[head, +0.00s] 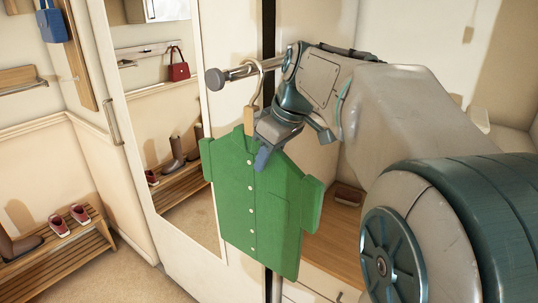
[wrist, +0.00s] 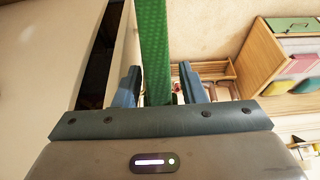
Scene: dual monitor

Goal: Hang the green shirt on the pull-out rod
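The green shirt (head: 250,200) hangs upright and buttoned on a hanger (head: 249,118) with a wooden body and a pale metal hook. The hook curves over the pull-out rod (head: 238,74), behind its round end knob; I cannot tell whether it bears on the rod. My gripper (head: 264,150) is at the shirt's collar, just below the hook. In the wrist view the shirt (wrist: 154,50) shows edge-on as a green strip between my gripper's fingers (wrist: 160,88). The fingers stand apart, with a gap showing on the right side. My arm hides the rod's far end.
A mirrored wardrobe door (head: 180,150) stands left of the shirt. A wooden shelf with a drawer (head: 335,235) lies below right. A shoe bench (head: 60,250) is at the far left. The wrist view shows a wooden shelf unit (wrist: 265,60) at the right.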

